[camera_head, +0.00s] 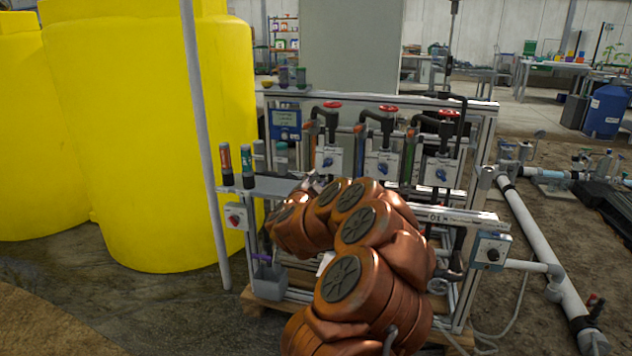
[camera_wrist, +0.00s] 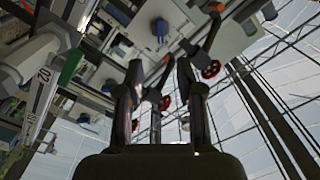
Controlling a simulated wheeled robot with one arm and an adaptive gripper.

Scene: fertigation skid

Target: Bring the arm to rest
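My orange arm is folded in front of the skid (camera_head: 470,214) in the head view. My gripper is mostly hidden there behind the arm links. In the wrist view my gripper (camera_wrist: 157,85) shows two dark fingers set apart, with nothing seen between them but background. That view is tilted and shows the skid's frame, pipes and red-handled valves beyond the fingers. I cannot tell exactly how far the fingers are from the skid.
Red valve handles (camera_head: 388,108) and dosing units with blue knobs (camera_head: 440,174) line the skid behind my arm. Yellow tanks (camera_head: 150,130) stand at the left, behind a grey upright pole (camera_head: 205,150). A white pipe (camera_head: 540,250) runs along the right floor.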

